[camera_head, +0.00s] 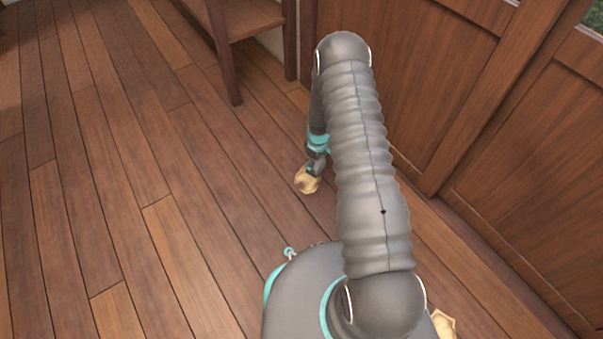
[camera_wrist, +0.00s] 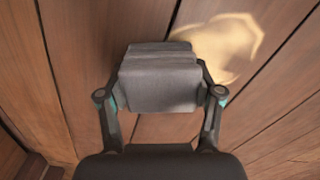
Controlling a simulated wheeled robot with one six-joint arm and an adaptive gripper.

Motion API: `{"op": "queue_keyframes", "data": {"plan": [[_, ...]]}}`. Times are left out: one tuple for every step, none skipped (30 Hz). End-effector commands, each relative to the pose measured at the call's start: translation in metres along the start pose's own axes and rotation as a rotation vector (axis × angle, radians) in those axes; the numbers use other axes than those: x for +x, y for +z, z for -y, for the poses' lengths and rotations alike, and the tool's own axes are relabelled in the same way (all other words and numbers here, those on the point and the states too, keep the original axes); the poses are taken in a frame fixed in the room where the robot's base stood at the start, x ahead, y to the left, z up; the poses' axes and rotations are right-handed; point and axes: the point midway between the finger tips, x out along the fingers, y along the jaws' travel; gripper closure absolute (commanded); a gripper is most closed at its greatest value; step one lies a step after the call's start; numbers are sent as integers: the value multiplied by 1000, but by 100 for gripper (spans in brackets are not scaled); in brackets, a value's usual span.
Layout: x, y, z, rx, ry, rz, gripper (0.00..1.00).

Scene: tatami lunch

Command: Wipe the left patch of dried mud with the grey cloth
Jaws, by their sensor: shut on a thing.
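The left mud patch (camera_head: 306,182) is a tan, irregular blotch on the plank floor, right by the end of my arm. It also shows in the wrist view (camera_wrist: 230,38), at the upper right beyond the cloth. My gripper (camera_wrist: 160,82) is shut on the grey cloth (camera_wrist: 158,88), a folded block held between the two fingers. The cloth covers the patch's lower left part in the wrist view. I cannot tell whether the cloth touches the floor. In the head view my gripper (camera_head: 317,164) points down, just above the patch.
A second tan patch (camera_head: 444,324) shows at the bottom, partly hidden by my arm. Wooden panelled doors (camera_head: 450,80) stand along the right. A wooden bench or table (camera_head: 240,20) with legs stands at the back. The plank floor (camera_head: 100,150) on the left is clear.

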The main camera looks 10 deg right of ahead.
Motion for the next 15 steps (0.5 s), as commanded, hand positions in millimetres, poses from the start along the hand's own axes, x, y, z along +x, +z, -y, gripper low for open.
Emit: {"op": "queue_keyframes", "data": {"plan": [[-8,-1,1,-1,0,0,72],[-16,-1,0,-1,2,-2,72],[-26,-1,1,-1,2,-2,72],[-27,-1,2,-1,0,0,72],[-29,0,2,-1,-1,1,72],[-32,-1,2,-2,-1,1,72],[-35,-1,2,-2,-1,1,72],[-38,-1,2,-2,-1,1,72],[-42,-1,2,-2,-1,1,72],[-44,-1,2,-2,0,0,72],[-47,-2,2,-2,0,0,72],[-51,-2,2,-2,0,0,72],[-54,-2,2,-3,0,0,72],[-56,-2,2,-3,0,0,72],[-60,-2,2,-3,0,0,72]]}}
